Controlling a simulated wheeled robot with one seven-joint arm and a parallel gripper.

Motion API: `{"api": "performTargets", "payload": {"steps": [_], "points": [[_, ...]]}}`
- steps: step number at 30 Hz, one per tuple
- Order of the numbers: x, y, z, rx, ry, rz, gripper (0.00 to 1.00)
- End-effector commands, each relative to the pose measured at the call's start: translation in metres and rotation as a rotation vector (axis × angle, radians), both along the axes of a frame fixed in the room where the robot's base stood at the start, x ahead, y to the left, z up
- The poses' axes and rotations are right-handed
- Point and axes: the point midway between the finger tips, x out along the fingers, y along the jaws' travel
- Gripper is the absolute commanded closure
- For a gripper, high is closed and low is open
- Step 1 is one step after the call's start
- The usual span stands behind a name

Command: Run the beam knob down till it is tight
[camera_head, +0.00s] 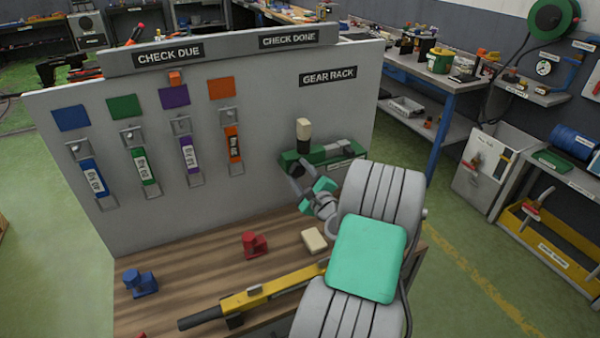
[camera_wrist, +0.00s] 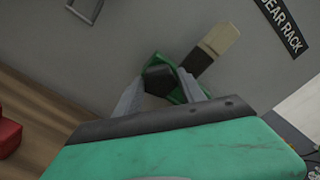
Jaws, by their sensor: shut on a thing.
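A green fixture (camera_head: 340,153) is mounted on the grey panel under the GEAR RACK sign, and its green part (camera_wrist: 187,82) shows in the wrist view. A dark knob (camera_wrist: 158,79) sits at this fixture. I take it for the beam knob. My gripper (camera_head: 298,175) reaches up to the fixture's left end. In the wrist view its two grey fingers (camera_wrist: 161,88) are shut on the dark knob, one on each side. A black handle with a cream end (camera_head: 303,130) stands up from the fixture. The knob's underside and thread are hidden.
A wooden bench (camera_head: 190,262) lies below, with a yellow beam-like tool (camera_head: 270,295), a red block (camera_head: 254,244), a blue block (camera_head: 140,283) and a cream block (camera_head: 314,240). Coloured tags (camera_head: 92,177) hang on the panel to the left.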

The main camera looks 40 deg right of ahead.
Motion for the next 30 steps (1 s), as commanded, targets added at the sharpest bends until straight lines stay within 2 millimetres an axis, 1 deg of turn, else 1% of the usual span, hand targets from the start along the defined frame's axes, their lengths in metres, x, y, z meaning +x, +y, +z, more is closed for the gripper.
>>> {"api": "performTargets", "payload": {"steps": [8, 9, 15, 23, 26, 30], "points": [[0.000, 0.000, 0.000, 0.000, 0.000, 0.000, 0.94], [0.000, 0.000, 0.000, 0.000, 0.000, 0.000, 0.51], [0.000, 0.000, 0.000, -0.001, 0.000, 0.000, 0.35], [-0.002, 0.000, -0.001, -0.001, 0.001, -0.001, 0.35], [-0.013, 0.003, -0.002, 0.000, 0.001, -0.002, 0.35], [-0.041, 0.010, -0.003, 0.000, 0.000, -0.005, 0.35]]}}
